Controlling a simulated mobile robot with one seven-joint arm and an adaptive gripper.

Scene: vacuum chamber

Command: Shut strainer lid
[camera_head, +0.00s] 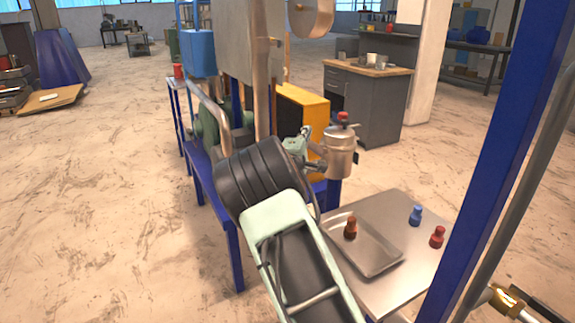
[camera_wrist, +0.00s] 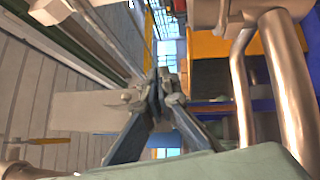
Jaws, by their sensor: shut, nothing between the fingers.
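The strainer appears to be the silver metal pot (camera_head: 339,160) at the end of the blue frame in the head view. Its flat lid (camera_head: 343,130) is at the top, with a red knob (camera_head: 342,117). I cannot tell whether the lid is fully seated. My gripper (camera_head: 316,165) is just left of the pot, partly hidden behind my arm; contact cannot be told. In the wrist view my gripper (camera_wrist: 157,95) has its dark fingers together with nothing between them. I cannot make out the lid in that view.
A steel table (camera_head: 390,290) in front of the pot bears a shallow tray (camera_head: 378,262) with a dark red knobbed piece (camera_head: 350,228). A blue piece (camera_head: 415,215) and a red piece (camera_head: 437,237) stand beside it. A blue post (camera_head: 505,150) rises at right. Metal pipes (camera_wrist: 285,85) are close in the wrist view.

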